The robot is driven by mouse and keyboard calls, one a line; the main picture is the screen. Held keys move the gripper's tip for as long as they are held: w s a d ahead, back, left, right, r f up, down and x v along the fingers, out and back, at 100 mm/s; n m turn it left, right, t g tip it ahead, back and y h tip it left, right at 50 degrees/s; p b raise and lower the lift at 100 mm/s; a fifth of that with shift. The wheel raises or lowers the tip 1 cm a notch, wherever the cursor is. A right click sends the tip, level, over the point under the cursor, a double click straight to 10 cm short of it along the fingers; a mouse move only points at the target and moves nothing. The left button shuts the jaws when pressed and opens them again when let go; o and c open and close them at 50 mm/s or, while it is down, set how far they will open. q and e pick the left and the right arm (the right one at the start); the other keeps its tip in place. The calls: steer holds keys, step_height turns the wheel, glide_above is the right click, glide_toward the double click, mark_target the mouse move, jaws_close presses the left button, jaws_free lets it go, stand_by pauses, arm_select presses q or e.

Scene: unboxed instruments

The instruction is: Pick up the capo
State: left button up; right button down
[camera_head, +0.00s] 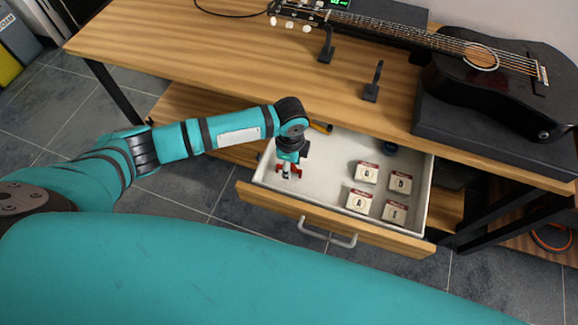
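My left arm reaches in from the left, and my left gripper (287,171) points down inside the left part of the open drawer (315,175). Its red fingertips sit apart on either side of a small white and dark item; I cannot tell whether they touch it. This may be the capo, but it is too small and covered to be sure. Whether the gripper is lifted off the drawer floor is unclear. My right gripper is not in view.
Several small lettered boxes (359,200) lie in the drawer's right half, with a dark round item (388,148) behind. The drawer handle (328,235) faces front. On the desk (220,50) are two black upright pieces (371,84) and a dark guitar (510,85) on a black case.

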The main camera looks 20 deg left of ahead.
arm_select(q)
jaws_close()
steer(key=shift+r, duration=0.1)
